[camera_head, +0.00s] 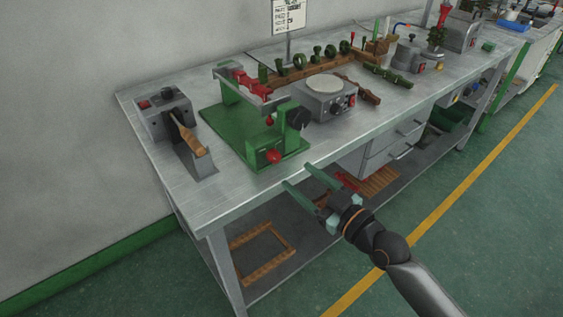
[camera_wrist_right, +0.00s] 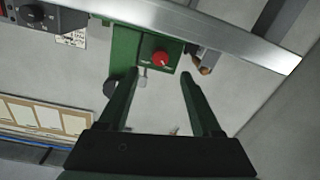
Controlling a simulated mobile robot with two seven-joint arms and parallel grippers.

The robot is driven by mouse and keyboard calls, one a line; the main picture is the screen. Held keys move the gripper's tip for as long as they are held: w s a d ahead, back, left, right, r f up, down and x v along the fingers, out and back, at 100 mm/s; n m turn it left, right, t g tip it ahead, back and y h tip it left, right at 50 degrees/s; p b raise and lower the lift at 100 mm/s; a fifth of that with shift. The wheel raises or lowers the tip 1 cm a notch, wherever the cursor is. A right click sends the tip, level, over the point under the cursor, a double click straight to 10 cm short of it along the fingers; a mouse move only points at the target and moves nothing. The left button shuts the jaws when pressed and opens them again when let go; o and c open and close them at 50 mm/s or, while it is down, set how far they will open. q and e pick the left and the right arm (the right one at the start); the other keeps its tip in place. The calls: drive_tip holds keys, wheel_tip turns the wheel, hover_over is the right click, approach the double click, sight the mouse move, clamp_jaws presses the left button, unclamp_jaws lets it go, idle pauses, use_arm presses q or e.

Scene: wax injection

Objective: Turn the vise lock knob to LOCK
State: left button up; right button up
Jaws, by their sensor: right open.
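The green vise (camera_head: 230,135) stands near the front edge of the bench, with red parts at its top and a black round knob (camera_head: 298,118) on its right side. A red knob (camera_head: 273,156) sits at the front of its base; it also shows in the right wrist view (camera_wrist_right: 160,58). No label or pointer on it is readable. My right gripper (camera_head: 298,176) is open and empty, just off the bench's front edge and short of the red knob. In the right wrist view the knob lies between and beyond the fingertips (camera_wrist_right: 158,75). My left gripper is not in view.
A grey machine with a wooden handle (camera_head: 187,135) stands left of the vise. A grey unit with a round plate (camera_head: 325,85) stands right of it. The metal bench's front edge (camera_head: 285,180) runs close by the gripper. The floor in front is clear.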

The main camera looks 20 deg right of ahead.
sight(277, 159)
drive_tip(key=x, duration=0.7)
drive_tip(key=shift+w, duration=0.1)
clamp_jaws()
idle(0.4)
